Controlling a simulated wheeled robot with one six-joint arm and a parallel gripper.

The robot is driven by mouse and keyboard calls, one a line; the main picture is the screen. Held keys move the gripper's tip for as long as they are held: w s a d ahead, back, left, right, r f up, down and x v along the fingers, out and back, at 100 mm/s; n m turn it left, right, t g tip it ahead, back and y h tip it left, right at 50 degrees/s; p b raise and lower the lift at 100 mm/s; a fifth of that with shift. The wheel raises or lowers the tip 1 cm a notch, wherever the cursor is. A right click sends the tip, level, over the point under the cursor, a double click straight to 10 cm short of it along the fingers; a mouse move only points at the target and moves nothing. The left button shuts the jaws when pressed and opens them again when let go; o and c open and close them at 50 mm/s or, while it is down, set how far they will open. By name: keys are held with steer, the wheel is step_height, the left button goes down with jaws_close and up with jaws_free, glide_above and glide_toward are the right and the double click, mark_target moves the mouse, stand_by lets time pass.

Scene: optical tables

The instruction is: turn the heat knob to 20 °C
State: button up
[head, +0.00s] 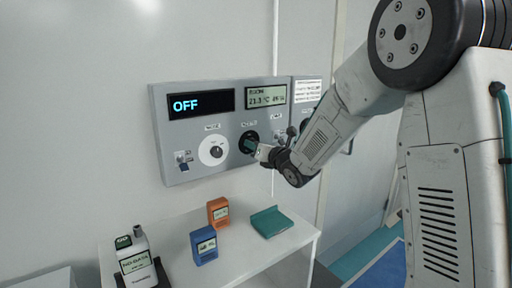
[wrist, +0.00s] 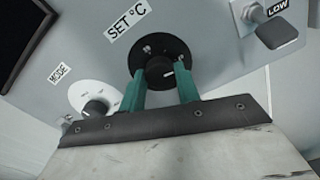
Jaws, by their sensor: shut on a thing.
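A grey control panel (head: 200,130) hangs on the wall. The black knob (wrist: 158,72) on a round black dial plate (wrist: 168,48), labelled SET °C, is between the teal fingers of my gripper (wrist: 162,88), which is shut on it. A short pale pointer line shows on the knob; the scale is too small or hidden to read. In the head view my gripper (head: 252,147) reaches this dial from the right and covers part of it. The left display (head: 201,104) reads OFF. The right display (head: 265,95) seems to read 21.3 °C and a percentage.
Left of the dial is a white MODE dial (head: 214,150) with a black knob. A toggle switch (head: 182,162) sits at the panel's lower left. A grey lever labelled LOW (wrist: 275,28) is right of the dial. Below, a white shelf (head: 250,262) bears small boxes and a teal item (head: 271,221).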

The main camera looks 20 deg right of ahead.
steer(key=shift+f, duration=0.1)
steer(key=o, duration=1)
steer(key=v, duration=0.8)
steer(key=shift+w, duration=0.1)
